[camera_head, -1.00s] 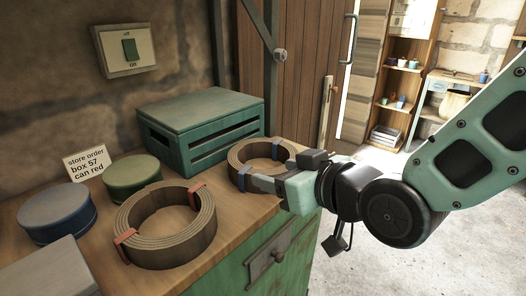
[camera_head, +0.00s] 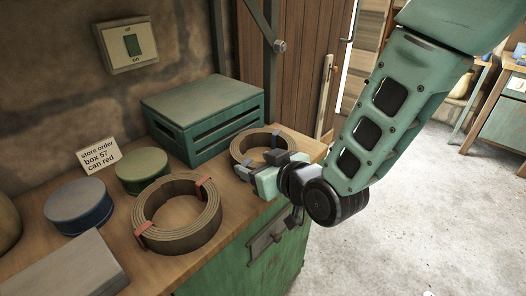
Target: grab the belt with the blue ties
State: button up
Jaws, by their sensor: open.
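The belt with the blue ties is a coiled brown ring (camera_head: 238,151) lying flat at the right end of the wooden bench top, in front of the green crate. One bluish tie (camera_head: 275,139) shows on its far right side. My gripper (camera_head: 257,169) is open at the near side of this coil, its fingers pointing left and hiding part of the near rim. I cannot tell whether a finger touches the coil. A larger coiled belt with red ties (camera_head: 182,240) lies nearer on the bench, left of my gripper.
A green slatted crate (camera_head: 205,118) stands behind the coils. A green tin (camera_head: 143,170), a blue tin (camera_head: 78,206), a note card (camera_head: 99,155) and a grey box (camera_head: 68,272) fill the left of the bench (camera_head: 120,245). Open floor lies to the right.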

aim_at(238, 156)
jog(key=x, duration=0.5)
jog(key=shift+w+a+f+p, duration=0.1)
jog(key=shift+w+a+p, duration=0.15)
jog(key=shift+p, duration=0.15)
jog(key=c, duration=1.2)
grip_shut()
